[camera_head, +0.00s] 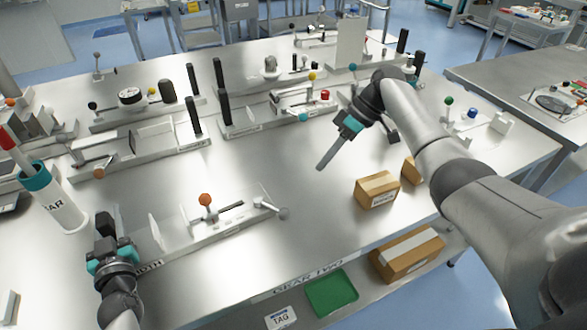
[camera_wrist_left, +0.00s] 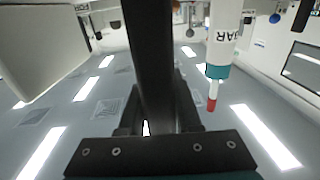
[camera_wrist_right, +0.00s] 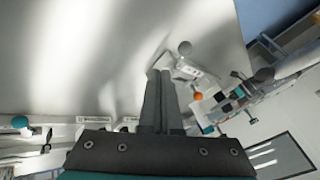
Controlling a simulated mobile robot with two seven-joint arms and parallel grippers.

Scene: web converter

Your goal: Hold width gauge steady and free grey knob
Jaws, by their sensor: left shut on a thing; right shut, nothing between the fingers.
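The width gauge (camera_head: 185,243) is a low metal fixture at the front left of the table, its label partly covered. An orange knob (camera_head: 205,199) stands on it, and the grey knob (camera_head: 284,213) sticks out at its right end. My left gripper (camera_head: 107,238) is shut on the black post (camera_head: 105,221) at the gauge's left end; the post fills the middle of the left wrist view (camera_wrist_left: 150,55). My right gripper (camera_head: 320,168) is shut and empty, above the table, beyond and right of the grey knob. The right wrist view shows the grey knob (camera_wrist_right: 185,47) and orange knob (camera_wrist_right: 197,96) beyond the fingertips.
Several other gauge fixtures (camera_head: 145,145) stand in rows behind. A white bottle (camera_head: 52,200) with a red tip stands left of my left gripper. Cardboard boxes (camera_head: 376,190) lie at right, below my right arm. A green tray (camera_head: 331,291) lies at the front. The middle table is clear.

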